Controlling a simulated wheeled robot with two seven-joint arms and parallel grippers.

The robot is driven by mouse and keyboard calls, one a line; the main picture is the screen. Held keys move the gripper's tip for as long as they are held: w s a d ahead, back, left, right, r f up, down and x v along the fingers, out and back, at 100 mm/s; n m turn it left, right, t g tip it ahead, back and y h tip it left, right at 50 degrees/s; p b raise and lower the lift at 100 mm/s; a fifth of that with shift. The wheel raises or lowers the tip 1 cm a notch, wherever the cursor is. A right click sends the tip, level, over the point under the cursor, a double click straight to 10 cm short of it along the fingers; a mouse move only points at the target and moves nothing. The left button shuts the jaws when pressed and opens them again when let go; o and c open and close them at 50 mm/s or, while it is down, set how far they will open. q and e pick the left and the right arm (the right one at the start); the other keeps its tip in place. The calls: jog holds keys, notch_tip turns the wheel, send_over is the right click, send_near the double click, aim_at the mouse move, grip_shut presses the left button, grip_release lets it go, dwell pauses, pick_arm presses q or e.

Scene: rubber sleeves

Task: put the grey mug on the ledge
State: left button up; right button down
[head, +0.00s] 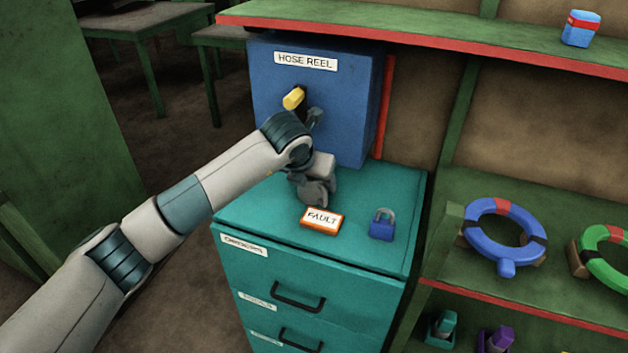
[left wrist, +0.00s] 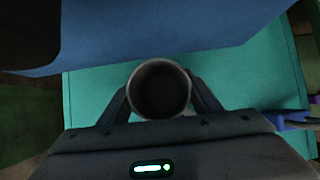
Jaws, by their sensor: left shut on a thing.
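The grey mug (left wrist: 160,113) shows from above in the left wrist view, its round mouth open toward the camera. My left gripper (left wrist: 160,98) is shut on it, one dark finger on each side. In the head view my left gripper (head: 314,192) is low over the teal cabinet top, in front of the blue hose reel box; I cannot separate the mug clearly from the fingers there. A green ledge with a red front edge (head: 440,42) runs across the top of the head view. My right gripper is out of view.
The blue hose reel box (head: 350,100) stands behind the gripper. An orange-edged FAULT sign (head: 322,218) and a blue padlock (head: 381,225) lie on the teal cabinet (head: 260,215). A blue canister (head: 581,30) stands on the upper ledge. A blue ring (head: 478,212) sits on the lower shelf.

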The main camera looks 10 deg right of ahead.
pick_arm(q)
jog(key=o, duration=1.1)
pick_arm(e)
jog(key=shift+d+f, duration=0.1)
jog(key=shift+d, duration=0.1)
pick_arm(q)
jog(key=shift+r, duration=0.15)
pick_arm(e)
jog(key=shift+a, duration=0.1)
pick_arm(q)
jog(key=b+v, duration=0.2)
jog(key=v, duration=1)
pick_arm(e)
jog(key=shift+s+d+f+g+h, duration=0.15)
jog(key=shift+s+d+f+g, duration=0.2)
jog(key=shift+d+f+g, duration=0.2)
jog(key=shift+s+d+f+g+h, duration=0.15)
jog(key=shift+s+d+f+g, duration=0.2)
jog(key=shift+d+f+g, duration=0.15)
